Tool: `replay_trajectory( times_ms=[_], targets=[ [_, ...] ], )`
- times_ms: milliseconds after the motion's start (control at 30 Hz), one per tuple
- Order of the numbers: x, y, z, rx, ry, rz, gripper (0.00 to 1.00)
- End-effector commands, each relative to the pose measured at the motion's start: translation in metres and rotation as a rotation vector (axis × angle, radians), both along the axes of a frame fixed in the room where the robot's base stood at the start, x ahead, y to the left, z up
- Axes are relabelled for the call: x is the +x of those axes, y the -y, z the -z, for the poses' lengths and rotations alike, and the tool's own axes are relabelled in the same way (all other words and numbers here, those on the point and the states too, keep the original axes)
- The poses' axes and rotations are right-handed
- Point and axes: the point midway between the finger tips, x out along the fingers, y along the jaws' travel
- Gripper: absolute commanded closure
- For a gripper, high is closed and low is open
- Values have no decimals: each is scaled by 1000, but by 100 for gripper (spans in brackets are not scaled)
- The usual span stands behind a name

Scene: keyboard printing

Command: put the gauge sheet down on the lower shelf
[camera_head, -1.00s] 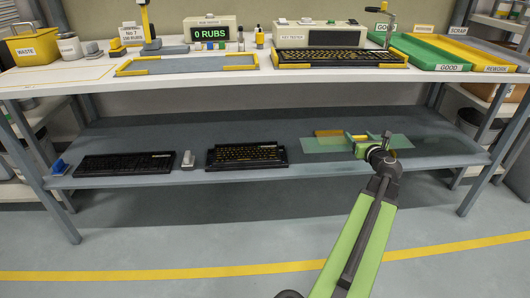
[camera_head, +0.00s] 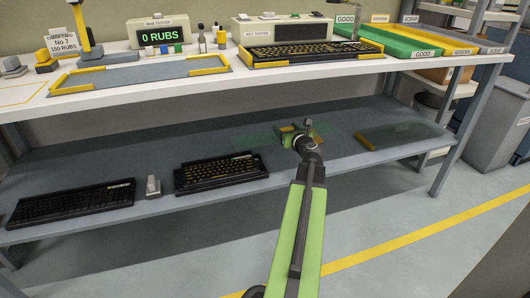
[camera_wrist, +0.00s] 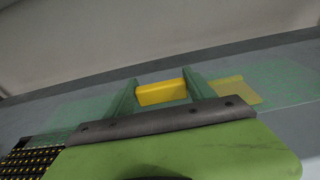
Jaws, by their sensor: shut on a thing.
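The gauge sheet (camera_head: 255,138) is a see-through green sheet with a yellow grip (camera_wrist: 162,93). My gripper (camera_head: 300,130) is shut on that grip; its two green fingers stand on either side of it in the wrist view. The sheet spreads left of my gripper, over the lower shelf (camera_head: 330,165), behind and right of the gold-lettered keyboard. I cannot tell whether the sheet touches the shelf. A second see-through sheet (camera_head: 410,140) with a yellow strip (camera_head: 365,142) lies on the shelf to the right of my gripper; its strip also shows in the wrist view (camera_wrist: 237,90).
Two black keyboards, one plain (camera_head: 72,203) and one gold-lettered (camera_head: 218,173), lie on the shelf's left, with a small grey block (camera_head: 153,186) between them. The upper worktop (camera_head: 215,80) overhangs the shelf. A shelf leg (camera_head: 455,140) stands at right.

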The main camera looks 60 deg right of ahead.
Motion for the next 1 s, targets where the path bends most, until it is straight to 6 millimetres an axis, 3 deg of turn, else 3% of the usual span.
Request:
replay_trajectory(
  times_ms=[33,100,300,467,733,1000],
  targets=[
    [16,-4,17,-1,1,-4,100],
    [32,-7,26,0,1,-4,100],
    [55,-12,35,0,2,-2,100],
    [56,-13,36,0,2,-2,100],
    [56,-13,77,0,2,-2,100],
    [56,-14,73,0,0,-3,100]
  ],
)
